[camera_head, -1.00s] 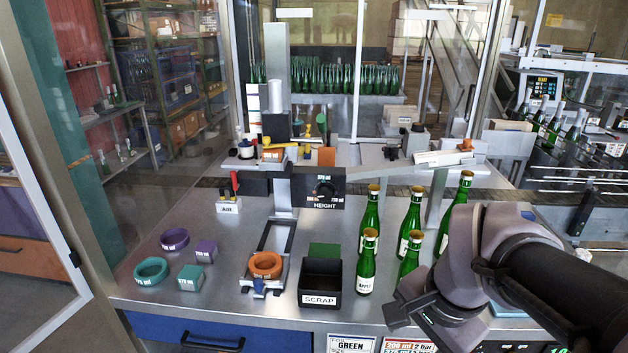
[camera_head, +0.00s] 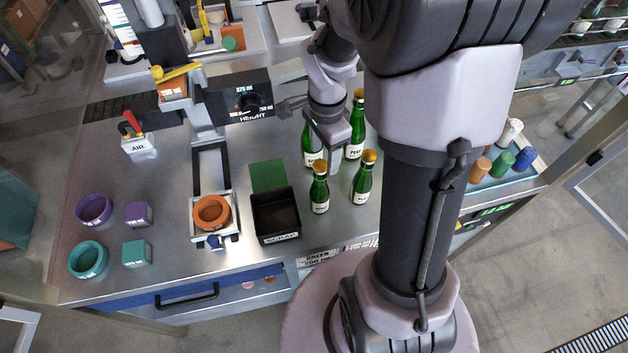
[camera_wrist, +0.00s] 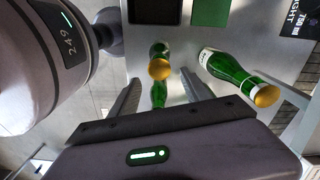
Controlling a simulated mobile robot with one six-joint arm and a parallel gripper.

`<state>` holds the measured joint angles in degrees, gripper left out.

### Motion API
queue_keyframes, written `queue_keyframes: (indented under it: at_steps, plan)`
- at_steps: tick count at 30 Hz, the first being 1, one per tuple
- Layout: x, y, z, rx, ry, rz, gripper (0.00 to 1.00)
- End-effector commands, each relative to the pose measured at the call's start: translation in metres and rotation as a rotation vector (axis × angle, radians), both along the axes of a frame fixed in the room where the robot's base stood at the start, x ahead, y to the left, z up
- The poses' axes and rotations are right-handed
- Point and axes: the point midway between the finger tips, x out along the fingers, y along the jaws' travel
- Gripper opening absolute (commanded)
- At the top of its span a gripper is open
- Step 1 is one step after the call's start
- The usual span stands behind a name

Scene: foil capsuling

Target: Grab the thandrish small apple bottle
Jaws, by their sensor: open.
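Several green bottles with gold caps stand upright on the steel bench. The front-left bottle (camera_head: 320,193) stands just right of the scrap bin; its label is too small to read now, but an earlier view shows APPLE on it. Another bottle (camera_head: 362,182) stands to its right, and one behind (camera_head: 355,140) has a label resembling PEAR. A further bottle (camera_head: 309,152) is partly hidden by my gripper (camera_head: 328,150), which hangs over the group. In the wrist view my jaws (camera_wrist: 160,78) are open, with a gold-capped bottle (camera_wrist: 158,49) ahead and a second bottle (camera_wrist: 230,72) to the right.
An orange ring (camera_head: 211,212) sits on a fixture further left. Purple (camera_head: 94,209) and teal (camera_head: 88,259) rings lie far left. The height post stands behind.

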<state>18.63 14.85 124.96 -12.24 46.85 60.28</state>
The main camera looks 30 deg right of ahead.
Motion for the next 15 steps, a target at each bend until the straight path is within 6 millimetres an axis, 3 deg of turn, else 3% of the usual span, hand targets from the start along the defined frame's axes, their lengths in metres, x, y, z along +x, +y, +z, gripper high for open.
queue_keyframes:
  at_steps: [9, 15]
  plan:
    - [0.001, 0.007, -0.052, 0.0, 0.001, 0.001, 0.56]
    - [0.002, 0.006, -0.055, 0.0, -0.001, 0.001, 0.56]
